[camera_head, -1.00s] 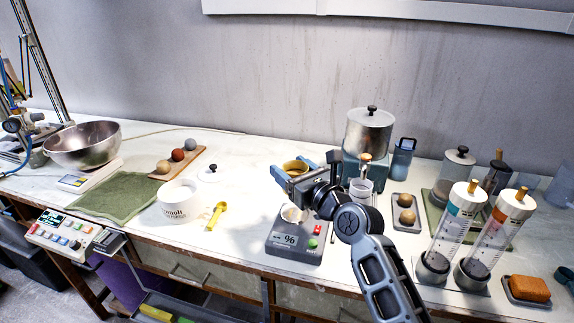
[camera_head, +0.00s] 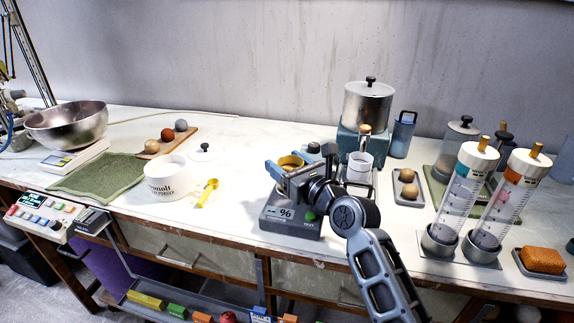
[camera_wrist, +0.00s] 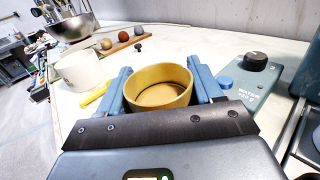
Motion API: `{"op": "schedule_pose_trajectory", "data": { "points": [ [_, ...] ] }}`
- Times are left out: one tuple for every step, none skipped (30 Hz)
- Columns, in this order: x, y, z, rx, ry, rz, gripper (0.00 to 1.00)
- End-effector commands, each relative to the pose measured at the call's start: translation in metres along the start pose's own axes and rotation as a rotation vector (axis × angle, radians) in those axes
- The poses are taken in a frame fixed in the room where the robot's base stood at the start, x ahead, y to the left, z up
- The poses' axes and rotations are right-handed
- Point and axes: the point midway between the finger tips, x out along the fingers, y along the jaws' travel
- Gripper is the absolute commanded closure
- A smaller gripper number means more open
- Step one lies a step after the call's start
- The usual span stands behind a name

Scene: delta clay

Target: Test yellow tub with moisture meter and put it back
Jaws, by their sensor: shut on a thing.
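The yellow tub (camera_head: 291,161) is upright between the blue fingers of my gripper (camera_head: 287,172). In the wrist view my gripper (camera_wrist: 163,90) is shut on the tub (camera_wrist: 160,98), one finger on each side, and the tub looks empty inside. The moisture meter (camera_head: 286,228), a grey box with a "- %" display and a green button, stands on the bench just below and in front of the tub. My gripper hides the meter's top, so I cannot tell whether the tub touches it.
A white pot (camera_head: 170,180) and a yellow scoop (camera_head: 207,189) stand to the left. A teal water dispenser (camera_head: 366,120) with a white cup (camera_head: 359,168) is behind on the right. A tray of balls (camera_head: 409,188) and two tilted cylinders (camera_head: 456,205) are farther right.

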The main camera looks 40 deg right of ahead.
Motion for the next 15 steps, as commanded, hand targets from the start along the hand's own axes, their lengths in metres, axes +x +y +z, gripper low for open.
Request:
{"op": "schedule_pose_trajectory", "data": {
  "points": [
    [0.0001, 0.0, 0.0013, 0.0, -0.001, 0.0, 0.76],
    [0.0001, 0.0, 0.0014, 0.0, -0.001, 0.0, 0.76],
    [0.0001, 0.0, 0.0014, 0.0, -0.001, 0.0, 0.76],
    [0.0001, 0.0001, 0.0014, 0.0, -0.001, 0.0, 0.76],
    [0.0001, 0.0, 0.0014, 0.0, -0.001, 0.0, 0.76],
    [0.0001, 0.0001, 0.0013, 0.0, -0.001, 0.0, 0.76],
    [0.0001, 0.0001, 0.0012, 0.0, -0.001, 0.0, 0.76],
    [0.0001, 0.0001, 0.001, 0.0, -0.001, 0.0, 0.76],
    [0.0001, 0.0001, 0.0006, 0.0, -0.001, 0.0, 0.76],
    [0.0, 0.0001, 0.0002, 0.0, -0.001, 0.0, 0.76],
    [0.0, 0.0001, -0.0002, 0.0, -0.001, 0.0, 0.76],
    [0.0, 0.0001, -0.0009, 0.0, -0.001, 0.0, 0.76],
    [0.0, 0.0002, -0.0015, 0.0, -0.001, 0.0, 0.76],
    [0.0, 0.0001, -0.002, 0.0, -0.001, 0.0, 0.76],
    [0.0, 0.0002, -0.0028, 0.0, -0.001, 0.0, 0.76]
  ]
}}
